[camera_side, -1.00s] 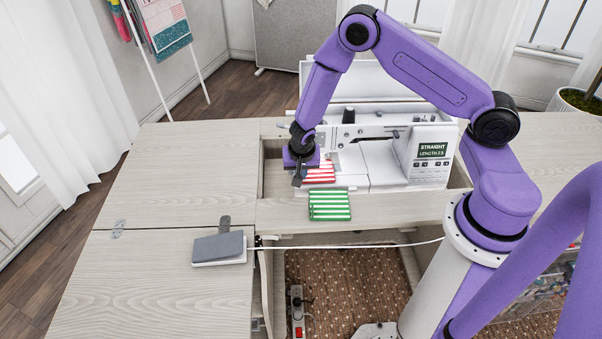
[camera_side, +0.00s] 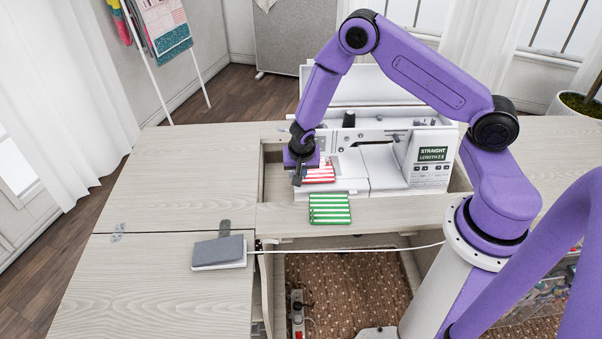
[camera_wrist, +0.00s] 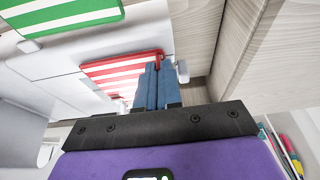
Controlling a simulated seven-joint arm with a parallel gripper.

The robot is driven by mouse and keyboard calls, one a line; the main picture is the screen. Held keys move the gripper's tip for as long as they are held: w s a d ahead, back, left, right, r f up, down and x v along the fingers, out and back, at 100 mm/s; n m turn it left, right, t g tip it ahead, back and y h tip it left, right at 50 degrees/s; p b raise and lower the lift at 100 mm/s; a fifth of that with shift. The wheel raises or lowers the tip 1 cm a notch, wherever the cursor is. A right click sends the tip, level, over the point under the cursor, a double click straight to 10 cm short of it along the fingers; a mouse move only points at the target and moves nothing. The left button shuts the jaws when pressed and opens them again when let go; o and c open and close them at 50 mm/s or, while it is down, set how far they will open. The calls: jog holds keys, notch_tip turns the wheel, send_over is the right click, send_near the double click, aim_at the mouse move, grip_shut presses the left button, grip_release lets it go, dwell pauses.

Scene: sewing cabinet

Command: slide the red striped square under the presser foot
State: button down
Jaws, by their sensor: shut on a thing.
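The red striped square (camera_side: 319,174) lies on the white bed of the sewing machine (camera_side: 379,165), close to its left end. My gripper (camera_side: 297,180) is at the left edge of the square. In the wrist view, the fingers of my gripper (camera_wrist: 157,88) are together and shut on an edge of the red striped square (camera_wrist: 122,72). The presser foot is hidden behind my gripper and wrist in the side view, and I cannot make it out in the wrist view. I cannot tell whether part of the square is under it.
A green striped square (camera_side: 330,208) lies in front of the machine; it also shows in the wrist view (camera_wrist: 62,14). The machine sits in an opening of the wooden cabinet top (camera_side: 185,175). A grey-topped block (camera_side: 219,251) lies at the front left. The left tabletop is mostly clear.

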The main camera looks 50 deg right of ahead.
dwell(0.4)
jog(key=c, duration=1.2)
grip_release()
jog(key=shift+v, duration=8.75)
jog(key=shift+s, duration=0.1)
